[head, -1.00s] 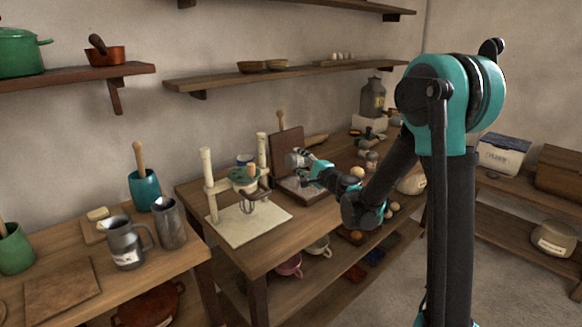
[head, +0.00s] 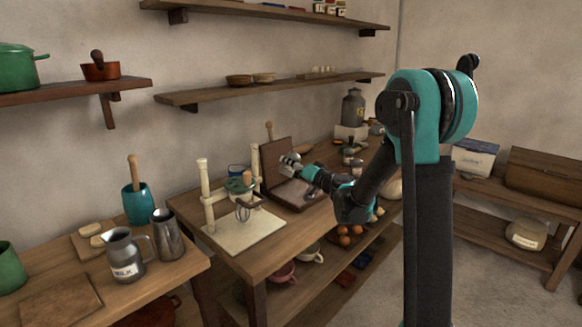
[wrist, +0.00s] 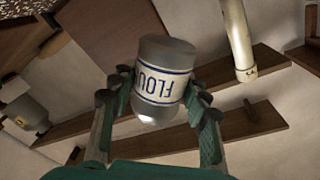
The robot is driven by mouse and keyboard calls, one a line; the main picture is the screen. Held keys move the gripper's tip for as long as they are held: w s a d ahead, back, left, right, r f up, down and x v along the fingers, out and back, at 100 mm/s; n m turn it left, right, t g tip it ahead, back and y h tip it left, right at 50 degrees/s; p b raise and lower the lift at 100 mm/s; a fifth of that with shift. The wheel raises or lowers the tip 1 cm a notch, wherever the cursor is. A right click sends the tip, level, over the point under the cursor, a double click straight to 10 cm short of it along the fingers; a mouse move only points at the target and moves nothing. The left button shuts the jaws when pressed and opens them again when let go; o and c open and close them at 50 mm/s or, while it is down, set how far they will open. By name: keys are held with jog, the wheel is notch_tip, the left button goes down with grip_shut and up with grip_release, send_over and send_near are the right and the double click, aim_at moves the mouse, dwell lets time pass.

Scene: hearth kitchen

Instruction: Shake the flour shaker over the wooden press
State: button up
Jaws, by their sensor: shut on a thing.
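My gripper (wrist: 155,100) is shut on the flour shaker (wrist: 162,85), a grey and white cylinder with a blue-lettered FLOUR label. The label reads upside down in the wrist view, where the room also appears inverted. In the head view the shaker (head: 290,163) is small and silvery, in front of the raised lid of the wooden press (head: 296,198). The press lies open on the table, its dark lid standing at the back. The shaker is raised over or near the press base, apart from it. I cannot tell if flour is falling.
A stand with cream posts (head: 205,185) and a whisk is just left of the press. A milk jug (head: 124,255), a metal pitcher (head: 167,235) and a teal crock (head: 138,203) stand on the left table. Jars stand behind, to the right. Wall shelves (head: 265,87) run above.

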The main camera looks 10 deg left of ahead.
jog(key=n, duration=0.3)
jog(key=shift+r+n, duration=0.2)
jog(key=shift+n, duration=0.2)
jog(key=n, duration=0.4)
jog(key=shift+s+a+r, duration=0.1)
jog(key=shift+r, duration=0.1)
